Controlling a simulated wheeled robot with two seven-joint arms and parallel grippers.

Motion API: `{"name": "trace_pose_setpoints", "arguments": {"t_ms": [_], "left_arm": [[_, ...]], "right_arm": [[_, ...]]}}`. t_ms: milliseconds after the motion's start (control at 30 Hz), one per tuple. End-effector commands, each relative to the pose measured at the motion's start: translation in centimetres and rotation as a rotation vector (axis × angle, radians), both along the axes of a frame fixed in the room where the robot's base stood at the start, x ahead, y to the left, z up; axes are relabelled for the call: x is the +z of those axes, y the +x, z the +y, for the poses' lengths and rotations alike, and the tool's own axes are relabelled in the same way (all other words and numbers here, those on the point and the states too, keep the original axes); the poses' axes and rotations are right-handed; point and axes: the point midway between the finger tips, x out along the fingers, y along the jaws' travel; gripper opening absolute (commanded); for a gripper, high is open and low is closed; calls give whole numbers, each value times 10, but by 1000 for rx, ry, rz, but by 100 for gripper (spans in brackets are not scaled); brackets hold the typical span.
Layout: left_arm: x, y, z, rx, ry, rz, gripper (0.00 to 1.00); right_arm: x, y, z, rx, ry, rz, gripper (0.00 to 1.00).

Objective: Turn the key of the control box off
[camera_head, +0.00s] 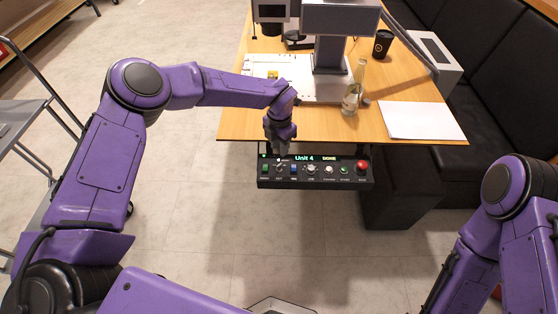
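The black control box (318,182) hangs at the front edge of the wooden table. Its panel has a row of small buttons and knobs, a red round button (362,166) at the right end, and a display that reads "Unit 4" and "DONE". My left gripper (281,153) points down at the left part of the panel, just over or touching a small control there. The key is too small and too covered by the gripper to make out, and so is its turn. I cannot tell whether the fingers are shut. My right gripper is out of view.
The laser marker (331,52) stands on the table (390,95) behind the box. A glass bottle (353,93), white paper (421,120) and a dark cup (382,44) are to the right. A black bench (500,100) is at the right. Floor in front is clear.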

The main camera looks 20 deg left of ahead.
Motion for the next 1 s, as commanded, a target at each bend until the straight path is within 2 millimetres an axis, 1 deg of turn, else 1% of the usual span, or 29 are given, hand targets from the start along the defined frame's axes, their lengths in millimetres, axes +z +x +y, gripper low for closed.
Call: {"name": "trace_pose_setpoints", "arguments": {"t_ms": [33,200,333,400,500,733,767,800,833,1000], "left_arm": [[-10,-2,0,-2,3,4,33],[-50,-2,0,-2,5,4,33],[-74,-2,0,-2,5,3,33],[-81,-2,0,-2,5,3,33],[-87,-1,1,-3,4,0,33],[-88,-1,1,-3,5,1,33],[-88,-1,1,-3,5,1,23],[-88,-1,1,-3,5,1,10],[-88,-1,1,-3,6,0,0],[-88,-1,1,-3,6,0,0]], "right_arm": [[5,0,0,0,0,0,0],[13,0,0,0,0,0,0],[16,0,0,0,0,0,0],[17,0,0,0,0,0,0],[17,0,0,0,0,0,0],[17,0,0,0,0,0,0],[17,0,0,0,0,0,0],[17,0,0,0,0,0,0],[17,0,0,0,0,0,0],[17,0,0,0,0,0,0]]}}
